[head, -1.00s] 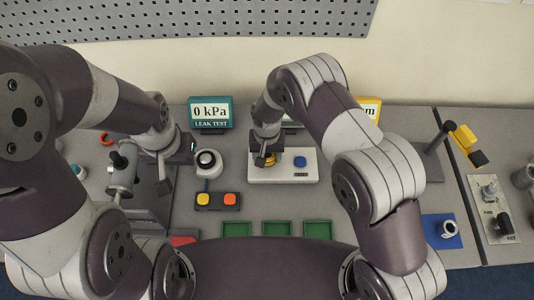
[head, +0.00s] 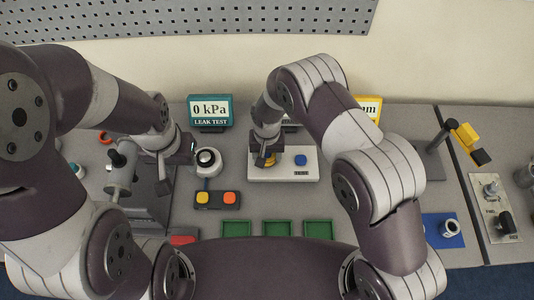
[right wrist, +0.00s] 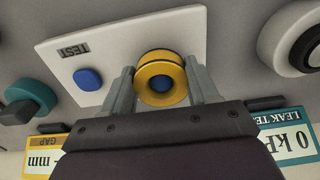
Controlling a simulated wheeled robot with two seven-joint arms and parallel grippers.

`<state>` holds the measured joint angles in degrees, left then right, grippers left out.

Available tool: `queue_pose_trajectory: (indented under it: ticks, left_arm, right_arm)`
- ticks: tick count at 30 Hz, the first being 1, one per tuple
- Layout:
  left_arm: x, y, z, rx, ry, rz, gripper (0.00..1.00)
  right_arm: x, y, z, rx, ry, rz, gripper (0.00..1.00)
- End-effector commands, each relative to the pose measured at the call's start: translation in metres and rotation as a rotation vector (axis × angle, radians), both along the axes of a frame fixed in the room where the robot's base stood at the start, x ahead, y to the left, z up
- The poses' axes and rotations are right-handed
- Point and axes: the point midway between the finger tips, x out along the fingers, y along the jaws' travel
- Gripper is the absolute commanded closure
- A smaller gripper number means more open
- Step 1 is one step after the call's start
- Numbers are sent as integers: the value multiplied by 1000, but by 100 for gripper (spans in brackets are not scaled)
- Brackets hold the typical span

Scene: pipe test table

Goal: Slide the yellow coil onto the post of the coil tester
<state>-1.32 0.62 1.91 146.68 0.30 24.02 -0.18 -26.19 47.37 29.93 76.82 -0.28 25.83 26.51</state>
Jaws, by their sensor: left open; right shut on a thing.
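The yellow coil (right wrist: 146,92) is a flanged ring between the fingertips of my right gripper (right wrist: 163,88) in the right wrist view. My right gripper (head: 265,158) is shut on it. The coil (head: 271,160) is partly hidden by the fingers in the head view. The coil tester (head: 277,179) is a white box with a blue button (head: 301,160) and a TEST label. The coil is over the tester's left part in the head view. A blue-grey round shape shows in its hole; I cannot tell how far the post is inside. My left gripper (head: 178,172) is open and empty.
A round white fixture (head: 207,162) stands between my left gripper and the tester. Green trays (head: 277,229) line the front. The leak test display (head: 210,111) stands behind.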

Motion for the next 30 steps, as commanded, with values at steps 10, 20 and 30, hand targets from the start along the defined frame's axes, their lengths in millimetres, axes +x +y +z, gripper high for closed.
queue_pose_trajectory:
  ticks: [10, 20, 30]
  left_arm:
    - [0, 0, -10, 0, 0, 0, 57]
    - [0, 0, -12, 0, 0, 0, 57]
    - [0, 0, -12, 0, 0, 0, 57]
  right_arm:
    - [0, 0, -12, 0, 0, 0, 74]
    - [0, 0, -15, 0, -1, 0, 74]
    - [0, 0, -15, 0, 0, 0, 11]
